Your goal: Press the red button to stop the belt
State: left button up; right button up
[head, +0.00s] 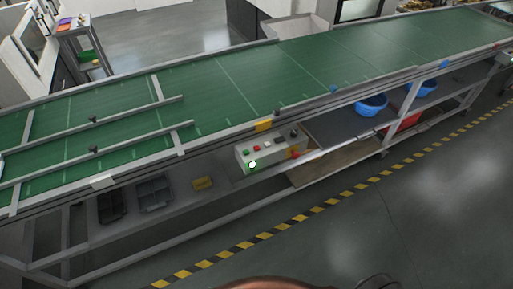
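The control box (270,157) is pale and is mounted on the near side of the conveyor frame, around the middle of the head view. On its sloping top is a red button (257,148), with a green button (245,151) to its left and several other small controls to its right. A round light with a pale centre (252,164) shows on its front face. A red part (294,154) shows at its right end. The green belt (200,90) runs above and behind the box. Neither of my grippers shows, and nothing touches the red button.
Metal rails (110,118) cross the belt at left. A yellow-black floor stripe (245,245) runs in front; the floor there is clear.

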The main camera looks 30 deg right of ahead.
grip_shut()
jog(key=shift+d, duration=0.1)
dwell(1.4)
